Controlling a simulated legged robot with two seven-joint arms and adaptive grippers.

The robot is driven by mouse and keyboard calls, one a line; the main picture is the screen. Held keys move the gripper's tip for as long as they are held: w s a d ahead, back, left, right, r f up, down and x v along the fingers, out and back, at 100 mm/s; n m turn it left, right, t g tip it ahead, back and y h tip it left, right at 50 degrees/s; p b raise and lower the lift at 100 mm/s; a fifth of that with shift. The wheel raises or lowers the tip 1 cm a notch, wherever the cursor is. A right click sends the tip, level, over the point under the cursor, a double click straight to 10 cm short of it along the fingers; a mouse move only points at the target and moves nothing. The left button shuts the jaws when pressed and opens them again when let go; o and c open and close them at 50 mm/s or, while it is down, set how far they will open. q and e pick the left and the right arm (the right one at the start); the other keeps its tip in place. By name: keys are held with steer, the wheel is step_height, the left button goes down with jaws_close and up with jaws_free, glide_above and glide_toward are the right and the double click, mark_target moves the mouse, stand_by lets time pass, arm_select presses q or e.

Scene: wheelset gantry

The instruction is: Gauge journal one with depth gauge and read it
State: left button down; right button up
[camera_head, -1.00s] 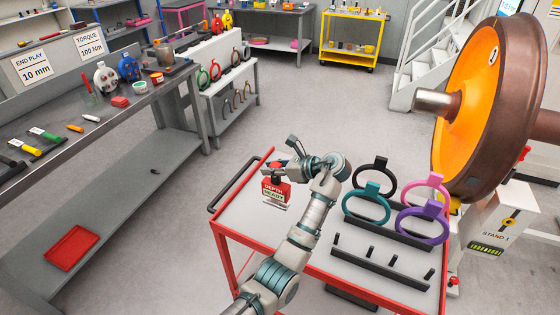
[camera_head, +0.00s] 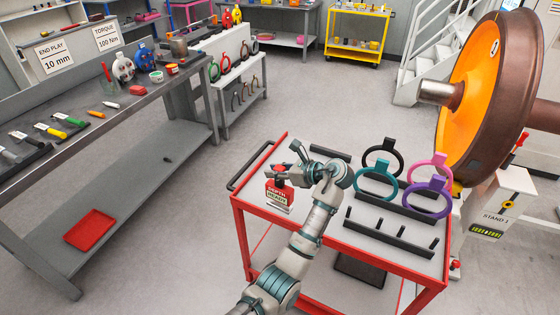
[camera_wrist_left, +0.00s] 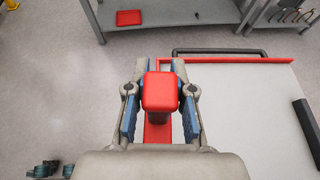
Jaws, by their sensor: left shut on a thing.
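The depth gauge (camera_head: 279,196) is a red block with a "DEPTH READY" label, over the left part of the red-framed cart (camera_head: 340,238). My left gripper (camera_head: 284,174) is shut on its top. In the left wrist view the gauge's red top (camera_wrist_left: 160,92) sits between the two blue-padded fingers of the left gripper (camera_wrist_left: 160,112). I cannot tell whether the gauge's base touches the cart top. A bare steel journal (camera_head: 438,92) sticks out leftward from the orange-faced wheel (camera_head: 478,95), right of and apart from the gauge. My right gripper is not in view.
Black, teal, pink and purple ring gauges (camera_head: 381,158) stand in racks on the cart, right of my arm. A pegged black rail (camera_head: 390,232) lies in front. A long workbench (camera_head: 125,120) with tools stands left. Open floor lies between bench and cart.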

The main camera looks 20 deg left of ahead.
arm_select(q)
steer(key=shift+d+f, duration=0.15)
steer(key=shift+f, duration=0.2)
steer(key=shift+s+d+f+m+t, duration=0.15)
steer(key=shift+d+m+t, duration=0.05)
steer(key=shift+m+t, duration=0.1)
steer(key=s+d+f+m+t+h, duration=0.3)
steer(key=s+f+m+h, duration=0.1)
steer(key=f, duration=0.4)
steer(key=s+d+f+m+t+h, duration=0.3)
steer(key=s+f+m+t+h, duration=0.1)
steer(key=s+f+m+h, duration=0.1)
steer(key=s+d+f+m+t+h, duration=0.4)
steer(key=s+f+m, duration=0.2)
steer(key=f, duration=0.5)
steer(key=shift+s+f+m, duration=0.2)
steer(key=shift+s+m, duration=0.2)
steer(key=shift+m, duration=0.3)
